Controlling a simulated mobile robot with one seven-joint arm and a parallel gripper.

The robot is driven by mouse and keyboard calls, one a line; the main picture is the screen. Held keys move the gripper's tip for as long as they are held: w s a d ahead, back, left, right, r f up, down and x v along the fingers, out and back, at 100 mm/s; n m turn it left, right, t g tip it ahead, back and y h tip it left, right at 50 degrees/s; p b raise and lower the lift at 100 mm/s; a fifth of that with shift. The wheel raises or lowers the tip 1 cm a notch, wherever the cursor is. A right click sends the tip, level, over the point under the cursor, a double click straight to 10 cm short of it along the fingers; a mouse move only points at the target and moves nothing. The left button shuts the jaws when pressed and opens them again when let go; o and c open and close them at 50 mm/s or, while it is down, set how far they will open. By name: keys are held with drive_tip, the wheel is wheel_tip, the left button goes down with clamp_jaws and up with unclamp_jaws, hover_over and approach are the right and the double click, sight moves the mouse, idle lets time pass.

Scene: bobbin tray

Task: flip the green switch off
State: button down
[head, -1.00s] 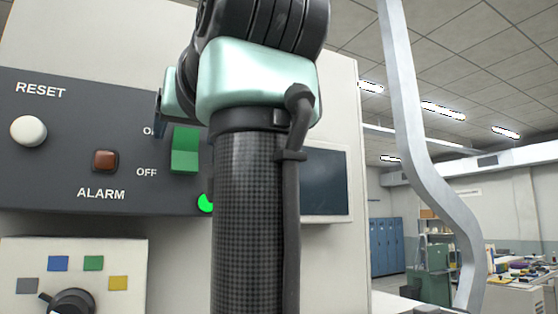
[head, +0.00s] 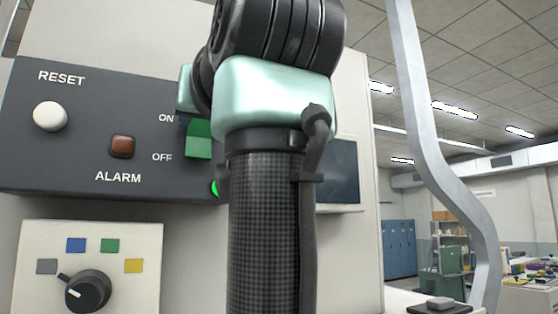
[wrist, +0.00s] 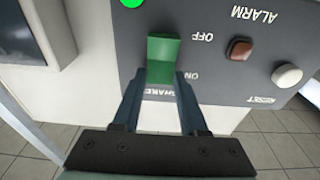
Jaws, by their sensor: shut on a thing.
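The green switch (head: 198,140) is a rocker on the dark control panel, with ON printed by its upper end and OFF by its lower end. My arm hides its right edge and top in the head view. In the wrist view, which is upside down, the switch (wrist: 162,58) shows its green face and the ON and OFF labels. My gripper (wrist: 160,78) has its two blue-grey fingers at the switch's ON end, one on each side, shut on it. The fingertips are mostly hidden behind my arm in the head view.
A green lamp (head: 214,187) is lit below the switch. The red-brown ALARM button (head: 122,146) and white RESET button (head: 50,116) sit to the left. A black rotary knob (head: 88,291) is below. A screen (head: 340,172) is at right, partly behind my arm.

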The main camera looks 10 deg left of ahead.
drive_tip(key=shift+f+t+y+b, duration=0.5)
drive_tip(key=shift+t+b, duration=0.2)
drive_tip(key=shift+b, duration=0.25)
drive_tip(key=shift+s+r+t+b, duration=0.1)
drive_tip(key=shift+r+t+b, duration=0.05)
drive_tip(key=shift+t+b, duration=0.2)
drive_tip(key=shift+d, duration=0.1)
drive_tip(key=shift+c, duration=2.2)
unclamp_jaws()
